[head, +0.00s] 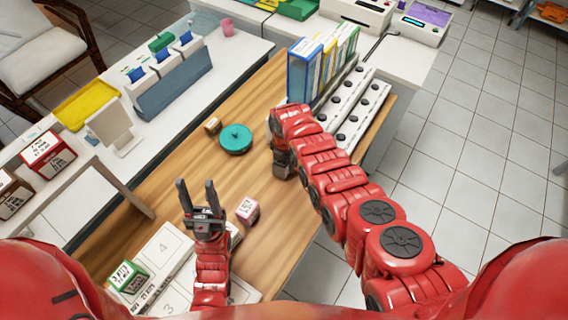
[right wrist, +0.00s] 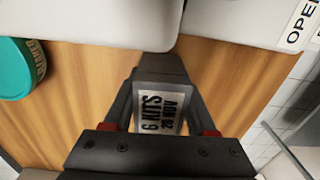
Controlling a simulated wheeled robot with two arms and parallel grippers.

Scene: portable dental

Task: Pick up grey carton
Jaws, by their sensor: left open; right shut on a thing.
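In the right wrist view, my right gripper (right wrist: 160,88) is shut on the grey carton (right wrist: 158,108), whose pale label with dark lettering faces the camera. In the head view my right gripper (head: 283,162) is over the wooden table, beyond the red arm links. The carton is mostly hidden there, and I cannot tell whether it touches the table. My left gripper (head: 200,197) is open and empty, its fingers pointing away over the near part of the table.
A teal round container (head: 235,138) and a small brown box (head: 212,125) lie left of my right gripper. A pink-and-white carton (head: 248,210) is beside my left gripper. A white numbered board (head: 160,250) holds a green carton (head: 128,276). Upright folders (head: 303,75) and white racks (head: 345,105) stand at the back.

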